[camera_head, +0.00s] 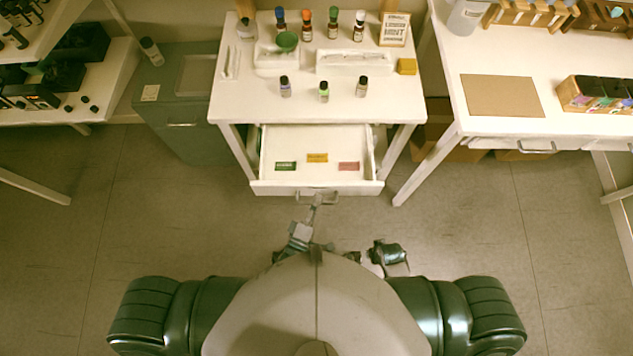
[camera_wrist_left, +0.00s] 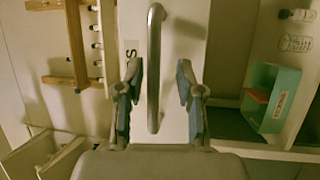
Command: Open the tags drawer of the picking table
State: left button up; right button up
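The tags drawer (camera_head: 270,150) of the picking table (camera_head: 240,103) is pulled out toward me. A green tag (camera_head: 285,166), a yellow tag (camera_head: 317,157) and a pink tag (camera_head: 348,166) lie inside it. My left gripper (camera_head: 316,203) is at the drawer's front handle. In the left wrist view, the left gripper (camera_wrist_left: 159,76) is open, with the bar handle (camera_wrist_left: 154,75) between its fingers and gaps on both sides. A dark part of my right arm shows close to my body; its fingers cannot be made out.
Several bottles, a green bowl (camera_head: 287,40), a framed sign (camera_head: 394,29) and a yellow block (camera_head: 407,66) stand on the tabletop. A grey cabinet (camera_head: 182,125) stands left, a white table (camera_head: 515,122) right. The floor before the drawer is clear.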

pick_arm(q)
jog(key=shift+r, duration=0.15)
jog(key=shift+s+a, duration=0.1)
jog(key=shift+s, duration=0.05)
jog(key=v, duration=1.1)
jog(key=shift+s+f, duration=0.25)
